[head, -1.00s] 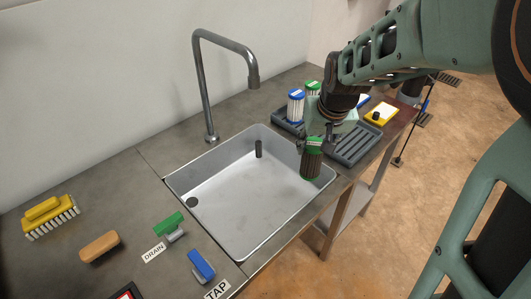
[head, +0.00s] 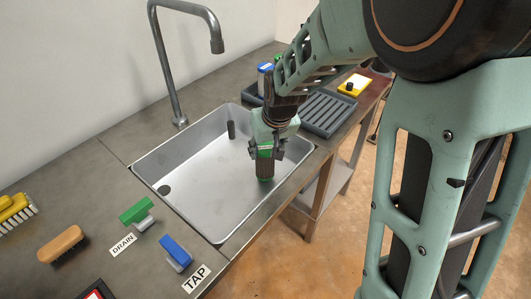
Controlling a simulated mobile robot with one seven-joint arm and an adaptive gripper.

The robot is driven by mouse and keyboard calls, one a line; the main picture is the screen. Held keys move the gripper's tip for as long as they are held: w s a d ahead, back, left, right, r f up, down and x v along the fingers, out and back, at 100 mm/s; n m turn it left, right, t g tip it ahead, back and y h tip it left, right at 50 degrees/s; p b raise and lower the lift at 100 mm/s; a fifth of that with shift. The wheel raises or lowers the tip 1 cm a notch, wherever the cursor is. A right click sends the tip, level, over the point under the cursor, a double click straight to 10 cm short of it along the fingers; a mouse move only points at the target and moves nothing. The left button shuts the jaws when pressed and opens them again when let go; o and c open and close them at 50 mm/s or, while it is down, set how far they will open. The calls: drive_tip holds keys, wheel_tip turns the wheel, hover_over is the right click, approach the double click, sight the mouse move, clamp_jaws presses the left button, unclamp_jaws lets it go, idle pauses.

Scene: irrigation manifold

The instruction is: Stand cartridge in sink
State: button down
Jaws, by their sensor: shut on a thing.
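My gripper (head: 266,146) is shut on a cartridge (head: 265,168) with a green cap and a dark ribbed body. The cartridge is upright, in or over the right part of the grey metal sink (head: 205,205). I cannot tell whether its lower end touches the sink floor. The gripper covers part of its cap.
A dark standpipe (head: 231,129) and a drain hole (head: 164,190) are in the sink. The tap spout (head: 182,60) arches behind it. Green (head: 136,211) and blue (head: 175,250) handles are at the front. A ribbed rack (head: 328,112) and a blue-capped cartridge (head: 265,68) stand beyond.

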drive_tip(key=shift+f, duration=0.95)
drive_tip(key=shift+f, duration=0.1)
drive_tip(key=c, duration=1.1)
unclamp_jaws()
drive_tip(key=shift+f, duration=0.1)
drive_tip(key=shift+c, duration=0.2)
drive_tip(key=shift+r, duration=0.55)
drive_tip(key=p+v, duration=0.2)
drive_tip(key=v, duration=0.9)
drive_tip(key=shift+r, duration=0.15)
drive_tip(key=shift+s+d, duration=0.1)
